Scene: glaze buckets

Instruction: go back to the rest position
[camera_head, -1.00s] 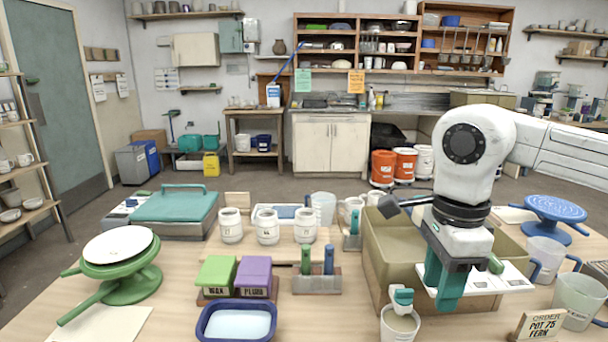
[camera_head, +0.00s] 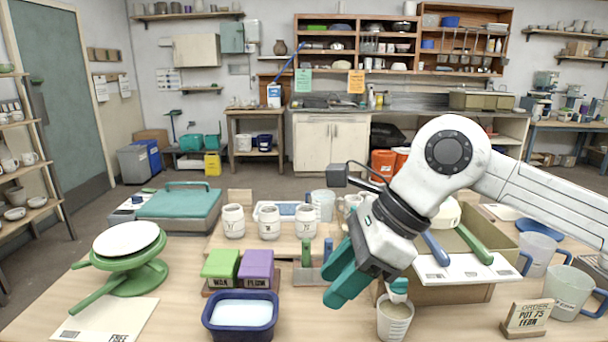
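My gripper (camera_head: 340,285) has teal fingers and points down and to the left over the front of the table. It hangs left of the white cup with a teal-topped tool in it (camera_head: 394,318), above the bare wood. Nothing shows between the fingers, but the angle hides whether they are apart. My arm crosses the right half of the view and covers part of the tan bin (camera_head: 455,291).
A blue tub of pale liquid (camera_head: 240,318) stands front left of my gripper, with green and purple blocks (camera_head: 221,264) behind it. A white board (camera_head: 470,272) bears a blue and a green tool. Measuring jugs (camera_head: 575,292) and an order sign (camera_head: 528,318) stand right.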

